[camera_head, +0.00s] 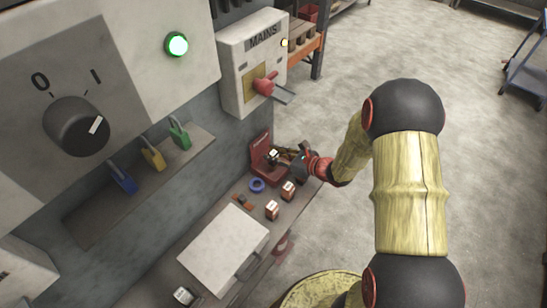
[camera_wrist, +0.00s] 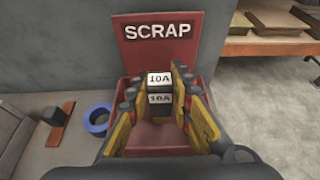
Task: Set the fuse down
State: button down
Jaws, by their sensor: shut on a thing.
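The fuse (camera_wrist: 160,84) is a small dark block with white "10A" labels. My gripper (camera_wrist: 160,95) is shut on it, with a yellow-padded finger on each side. The fuse is over the red bin marked SCRAP (camera_wrist: 158,31), in front of its upright back plate. I cannot tell whether the fuse touches the bin's floor. In the head view my gripper (camera_head: 288,157) reaches in from the right to the red scrap bin (camera_head: 261,143) at the far end of the bench, and the fuse (camera_head: 272,155) shows as a small white-labelled spot.
A blue ring (camera_head: 257,185), an orange-brown piece (camera_head: 242,202) and two small white-topped copper-coloured blocks (camera_head: 272,210) (camera_head: 288,190) are on the bench near the bin. A white box (camera_head: 222,248) takes up the nearer bench. The MAINS box (camera_head: 252,62) with a red lever is on the wall above.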

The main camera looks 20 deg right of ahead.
jog(key=shift+f, duration=0.25)
jog(key=shift+f, duration=0.15)
jog(key=c, duration=1.6)
grip_release()
